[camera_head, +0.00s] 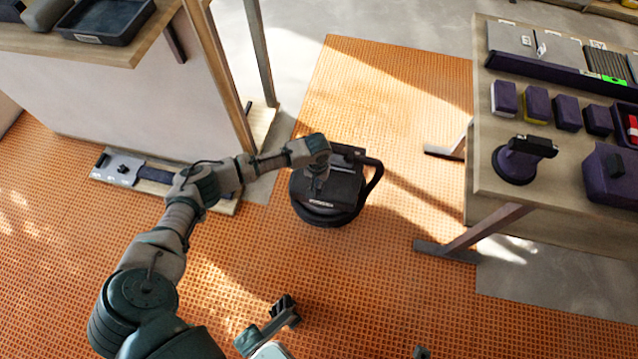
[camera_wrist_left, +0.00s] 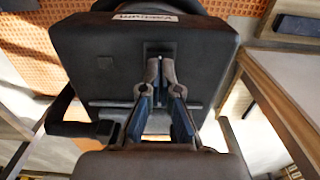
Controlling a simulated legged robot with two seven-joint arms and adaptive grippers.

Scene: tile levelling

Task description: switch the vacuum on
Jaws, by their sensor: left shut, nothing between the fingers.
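The vacuum (camera_head: 345,187) is a black, boxy machine with a round base and a curved handle, standing on the orange grid floor. My left gripper (camera_head: 317,187) is over its top, pointing down. In the left wrist view the vacuum's dark top (camera_wrist_left: 90,62) fills much of the picture, with a pale label at its far edge. My left gripper (camera_wrist_left: 160,68) is shut and empty there, its fingertips together beside a small dark raised plate (camera_wrist_left: 160,47) on that top. I cannot tell whether the tips touch it.
A workbench (camera_head: 485,165) on the right holds purple boxes, a suction-cup tool (camera_head: 516,163) and grey cases. A table (camera_head: 130,55) on the left bears a dark tray (camera_head: 105,20). A long tool (camera_head: 128,170) lies on a low board. The floor around the vacuum is mostly clear.

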